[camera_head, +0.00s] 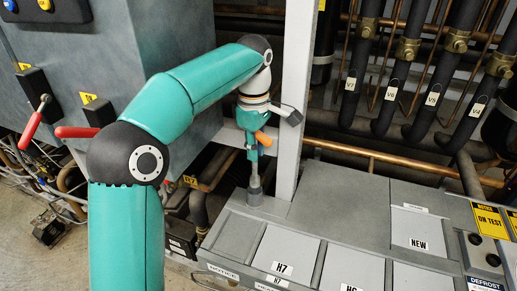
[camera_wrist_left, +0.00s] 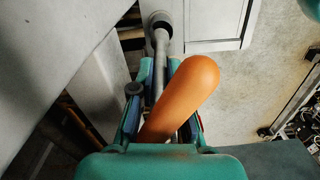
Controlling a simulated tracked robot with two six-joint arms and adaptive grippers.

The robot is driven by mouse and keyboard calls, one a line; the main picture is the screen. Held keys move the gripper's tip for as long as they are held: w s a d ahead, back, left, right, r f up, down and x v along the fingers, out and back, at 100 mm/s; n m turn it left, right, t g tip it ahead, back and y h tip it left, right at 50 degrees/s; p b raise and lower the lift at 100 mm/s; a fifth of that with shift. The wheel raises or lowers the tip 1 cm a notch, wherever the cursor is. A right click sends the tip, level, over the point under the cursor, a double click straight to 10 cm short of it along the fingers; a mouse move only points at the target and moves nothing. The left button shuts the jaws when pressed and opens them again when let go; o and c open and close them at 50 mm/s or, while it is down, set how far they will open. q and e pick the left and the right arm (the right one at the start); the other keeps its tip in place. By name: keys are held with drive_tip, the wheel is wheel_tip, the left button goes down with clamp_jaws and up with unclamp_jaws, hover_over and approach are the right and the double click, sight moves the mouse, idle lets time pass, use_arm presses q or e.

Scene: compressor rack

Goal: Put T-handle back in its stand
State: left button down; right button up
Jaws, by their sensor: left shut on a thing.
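The T-handle has an orange grip (camera_head: 264,139) and a thin grey shaft. In the left wrist view the orange grip (camera_wrist_left: 185,95) slants across the picture and the shaft (camera_wrist_left: 160,52) runs away from me between the fingers. My left gripper (camera_head: 253,153) is shut on the T-handle, with the shaft pointing down, roughly upright. Below it the grey round stand (camera_head: 254,192) is on the bench's back left corner; its dark-mouthed rim (camera_wrist_left: 160,19) shows in the left wrist view. The shaft's lower end is at the stand's mouth; I cannot tell how deep. My right gripper is out of view.
A grey post (camera_head: 294,100) rises right beside the gripper. Dark pipes with brass valves (camera_head: 408,48) stand behind. A grey cabinet (camera_head: 150,40) with red levers is at left.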

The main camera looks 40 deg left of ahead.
sight(255, 177)
use_arm(q)
drive_tip(key=shift+s+r+p, duration=0.1)
drive_tip(key=shift+r+p, duration=0.05)
drive_tip(key=shift+p, duration=0.25)
idle(0.3)
idle(0.4)
drive_tip(key=shift+f+b, duration=1.3)
drive_tip(key=shift+f, duration=0.7)
drive_tip(key=shift+f+b, duration=0.7)
drive_tip(key=shift+f, duration=0.3)
drive_tip(key=shift+f+b, duration=0.3)
drive_tip(key=shift+f, duration=0.5)
drive_tip(key=c, duration=1.1)
unclamp_jaws()
